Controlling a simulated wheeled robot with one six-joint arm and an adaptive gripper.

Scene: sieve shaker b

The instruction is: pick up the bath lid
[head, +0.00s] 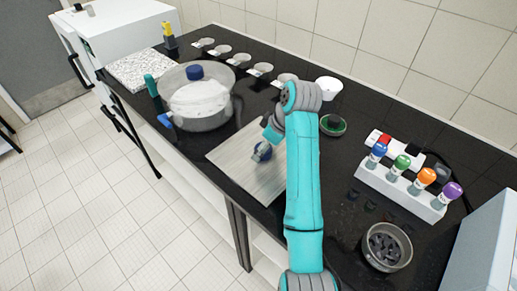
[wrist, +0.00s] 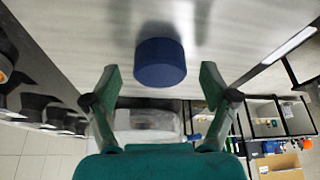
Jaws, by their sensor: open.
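The bath lid (head: 180,97) looks like the pale see-through cover with a blue knob (head: 195,72) on the large round clear bath (head: 203,122), at the left of the counter in the head view. My gripper (head: 268,133) is over the pale board, to the right of the bath and apart from it. A small blue-topped thing (head: 262,151) is on the board just below my gripper. In the wrist view my gripper (wrist: 159,70) is open, with a blue round piece (wrist: 160,62) between or beyond its fingers.
The pale board (head: 232,158) lies on the black counter. Several small dishes (head: 242,59) line the back. A white rack (head: 400,190) with coloured-top bottles and a bowl of dark pieces (head: 386,246) are at the right. A teal-handled item (head: 151,85) stands beside the bath.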

